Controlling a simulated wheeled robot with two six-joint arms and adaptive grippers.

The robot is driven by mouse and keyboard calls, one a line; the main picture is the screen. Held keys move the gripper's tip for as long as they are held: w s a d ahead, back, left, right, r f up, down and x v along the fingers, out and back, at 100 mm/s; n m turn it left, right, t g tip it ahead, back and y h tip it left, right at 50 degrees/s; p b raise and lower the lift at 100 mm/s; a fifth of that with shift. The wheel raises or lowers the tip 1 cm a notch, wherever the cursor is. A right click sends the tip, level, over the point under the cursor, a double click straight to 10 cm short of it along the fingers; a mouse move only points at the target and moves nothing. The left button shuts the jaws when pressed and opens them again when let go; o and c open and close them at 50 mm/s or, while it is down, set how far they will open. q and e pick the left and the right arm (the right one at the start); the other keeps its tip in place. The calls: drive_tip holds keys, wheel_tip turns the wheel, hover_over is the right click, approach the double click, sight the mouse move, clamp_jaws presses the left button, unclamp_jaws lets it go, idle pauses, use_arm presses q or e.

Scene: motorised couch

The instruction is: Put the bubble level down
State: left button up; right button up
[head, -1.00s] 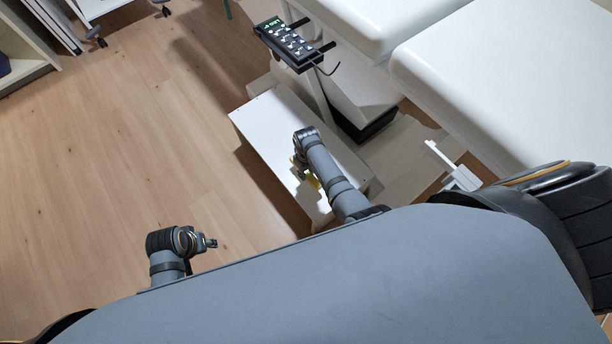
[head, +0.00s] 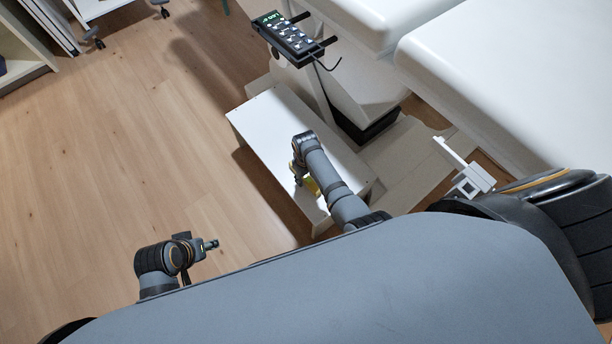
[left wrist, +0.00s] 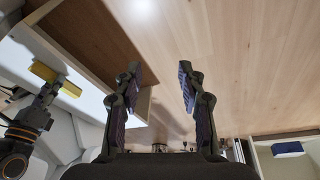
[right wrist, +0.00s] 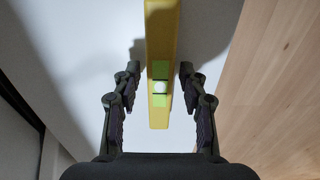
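The bubble level is a yellow bar with green patches and a pale centre. It lies between my right fingers in the right wrist view (right wrist: 162,45), against the white top of a low box (head: 268,112), and appears to rest on it. In the head view the level (head: 312,187) is partly hidden by my right arm. My right gripper (right wrist: 158,90) is open, with a gap on both sides of the level. The level also shows in the left wrist view (left wrist: 55,78). My left gripper (left wrist: 160,85) is open and empty, out over the floor.
The white couch (head: 520,75) stands at the right. A keypad with a lit display (head: 286,38) hangs above the box's far end. A white bracket (head: 468,172) is near my wheel. Shelves (head: 25,45) stand at the upper left. The wooden floor (head: 120,150) at left is clear.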

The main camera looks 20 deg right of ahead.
sight(306, 177)
wheel_tip(306, 177, up, 4)
drive_tip(key=p, duration=0.4)
drive_tip(key=shift+r+p, duration=0.2)
drive_tip(key=shift+p, duration=0.15)
drive_tip(key=shift+r+p, duration=0.75)
drive_tip(key=shift+p, duration=0.1)
use_arm(q)
drive_tip(key=s+a+f+g+y+p, duration=0.1)
drive_tip(key=a+f, duration=0.2)
drive_tip(key=f, duration=0.2)
drive_tip(key=s+a+f+g+p, duration=0.1)
drive_tip(key=s+a+f, duration=0.1)
drive_tip(key=f, duration=0.4)
use_arm(e)
wheel_tip(306, 177, up, 2)
use_arm(q)
drive_tip(key=s+a+f+p, duration=0.2)
drive_tip(key=s+f+p, duration=0.3)
drive_tip(key=s, duration=0.3)
drive_tip(key=shift+s+f+y, duration=0.25)
drive_tip(key=shift+f+y, duration=0.05)
drive_tip(key=shift+f, duration=0.1)
use_arm(e)
drive_tip(key=shift+r, duration=2.2)
